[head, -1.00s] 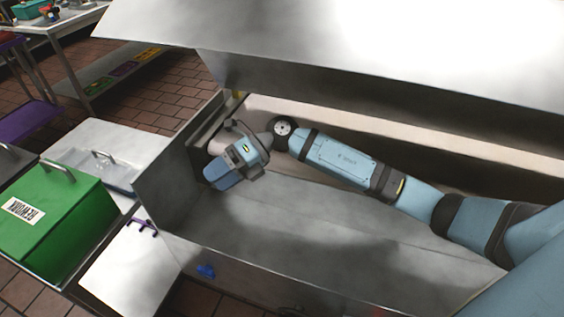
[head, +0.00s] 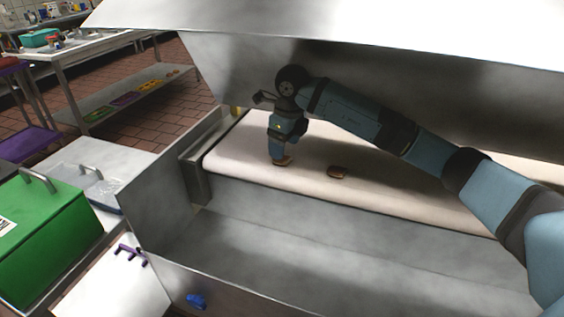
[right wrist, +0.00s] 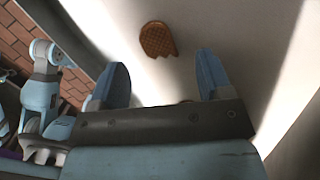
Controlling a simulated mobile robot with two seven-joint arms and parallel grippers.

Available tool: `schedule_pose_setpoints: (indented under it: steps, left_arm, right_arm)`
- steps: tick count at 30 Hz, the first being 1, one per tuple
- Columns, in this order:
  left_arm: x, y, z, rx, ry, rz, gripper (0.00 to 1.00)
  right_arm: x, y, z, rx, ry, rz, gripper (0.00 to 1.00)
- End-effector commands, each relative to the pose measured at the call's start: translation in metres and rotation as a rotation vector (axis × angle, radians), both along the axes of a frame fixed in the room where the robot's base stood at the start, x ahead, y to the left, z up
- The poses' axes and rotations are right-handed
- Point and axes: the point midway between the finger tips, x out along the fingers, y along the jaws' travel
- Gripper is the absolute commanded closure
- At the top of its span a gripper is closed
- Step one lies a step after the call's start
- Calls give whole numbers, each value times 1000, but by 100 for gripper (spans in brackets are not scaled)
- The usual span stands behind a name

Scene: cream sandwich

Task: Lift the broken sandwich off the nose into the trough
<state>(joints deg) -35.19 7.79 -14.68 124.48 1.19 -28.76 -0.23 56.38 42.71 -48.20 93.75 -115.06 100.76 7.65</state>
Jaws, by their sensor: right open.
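My right gripper (head: 281,152) is open and points down over the cream belt (head: 240,172), close to its left end. A brown sandwich piece (head: 282,162) shows at its fingertips, partly hidden by them. A second brown sandwich (head: 338,172) lies on the belt to the right. In the right wrist view, a waffle-patterned piece with a jagged, broken edge (right wrist: 158,39) lies just beyond the two open blue fingers (right wrist: 162,68). Another brown bit (right wrist: 185,101) is mostly hidden behind the palm. The grey metal trough (head: 240,245) runs in front of and below the belt.
A steel hood (head: 380,35) slopes over the back of the belt. A metal side wall (head: 155,205) bounds the trough at left. A green REWORK box (head: 45,245) and a clear container (head: 105,185) stand outside it. The trough floor looks bare.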

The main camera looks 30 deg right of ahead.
Motion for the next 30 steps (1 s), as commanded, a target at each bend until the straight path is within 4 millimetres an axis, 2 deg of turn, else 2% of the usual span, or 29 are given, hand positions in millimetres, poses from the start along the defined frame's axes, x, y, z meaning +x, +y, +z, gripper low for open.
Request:
schedule_pose_setpoints:
  steps: [3,6,13,14,21,30]
  left_arm:
    - [0,0,-2,-3,-3,-1,100]
    - [0,-1,-1,-5,-5,-1,100]
    - [1,-1,-1,-6,-5,-1,100]
    - [1,-1,-1,-6,-5,-1,100]
    - [1,-1,-1,-5,-5,-1,100]
    - [1,-1,-1,-5,-5,-1,100]
  right_arm:
    - [1,2,-24,1,3,1,28]
    - [3,3,-35,2,0,1,28]
    - [4,3,-37,1,0,2,28]
    - [4,3,-37,1,0,2,30]
    - [4,3,-37,2,0,2,85]
    - [4,3,-37,2,0,2,86]
